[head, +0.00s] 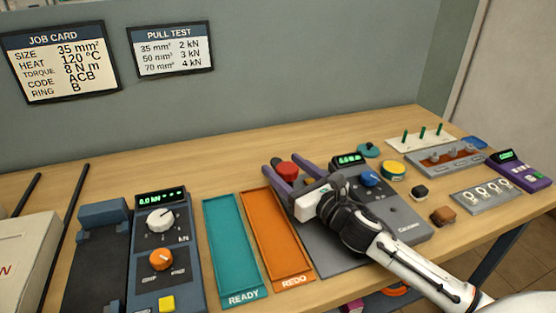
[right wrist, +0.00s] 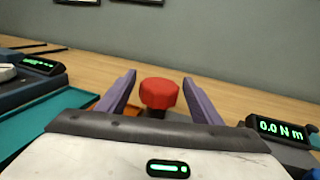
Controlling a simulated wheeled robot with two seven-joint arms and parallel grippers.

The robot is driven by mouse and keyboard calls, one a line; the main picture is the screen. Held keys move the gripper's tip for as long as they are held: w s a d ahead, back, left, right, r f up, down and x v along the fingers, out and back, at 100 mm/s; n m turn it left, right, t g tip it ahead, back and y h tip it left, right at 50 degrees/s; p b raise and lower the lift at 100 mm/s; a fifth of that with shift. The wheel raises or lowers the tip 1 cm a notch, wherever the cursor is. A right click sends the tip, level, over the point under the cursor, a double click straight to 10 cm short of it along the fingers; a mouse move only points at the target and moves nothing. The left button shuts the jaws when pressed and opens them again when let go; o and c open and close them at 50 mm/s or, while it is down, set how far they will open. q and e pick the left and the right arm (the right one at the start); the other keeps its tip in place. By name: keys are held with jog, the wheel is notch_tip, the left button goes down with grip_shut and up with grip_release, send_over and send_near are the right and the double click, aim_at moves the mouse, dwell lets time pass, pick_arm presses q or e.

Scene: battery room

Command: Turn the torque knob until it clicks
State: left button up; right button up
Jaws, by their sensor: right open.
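A red faceted knob (head: 287,171) stands on a short dark stem at the far left part of the grey torque unit (head: 405,218). The unit's small display (head: 348,160) reads 0.0 N m in the right wrist view (right wrist: 281,131). My right gripper (head: 285,162) is open, with its purple fingers on either side of the red knob (right wrist: 159,93). Gaps show between knob and fingers in the right wrist view, so they look apart. A blue knob (head: 370,179) sits on the unit, right of the gripper. My left gripper is not in view.
A teal READY tray (head: 224,203) and orange REDO tray (head: 262,215) lie left of the unit. A dark blue kN device (head: 150,270) stands further left. A yellow-topped button (head: 393,168), small blocks and a purple meter (head: 520,170) stand to the right.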

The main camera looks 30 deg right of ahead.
aim_at(281, 164)
jog(key=shift+w, duration=1.7)
grip_shut()
